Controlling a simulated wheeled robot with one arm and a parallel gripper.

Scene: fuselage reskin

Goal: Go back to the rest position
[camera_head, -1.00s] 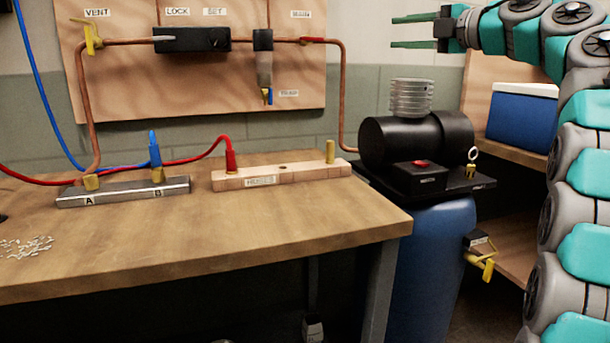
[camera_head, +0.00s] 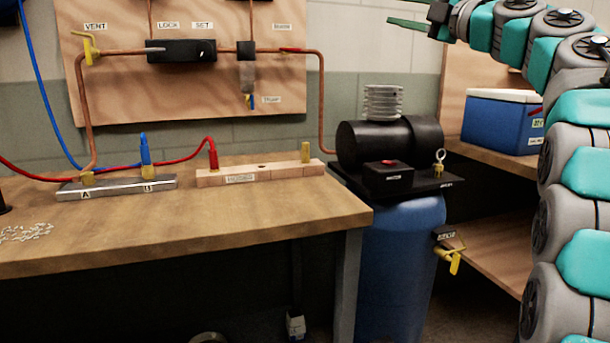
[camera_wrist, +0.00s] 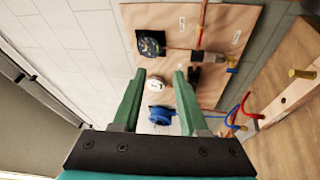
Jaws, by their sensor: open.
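Beyond the fingers, the wrist view shows a wooden panel with a black gauge (camera_wrist: 151,44), a small white round part (camera_wrist: 155,85) and a blue round part (camera_wrist: 161,115), all at a distance.
The workbench (camera_head: 250,225) carries a metal block (camera_head: 115,187) with hoses and a wooden block (camera_head: 260,174). A black compressor (camera_head: 385,142) sits on a blue tank (camera_head: 395,270). A blue cooler (camera_head: 498,122) stands on a shelf at right, near my arm.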

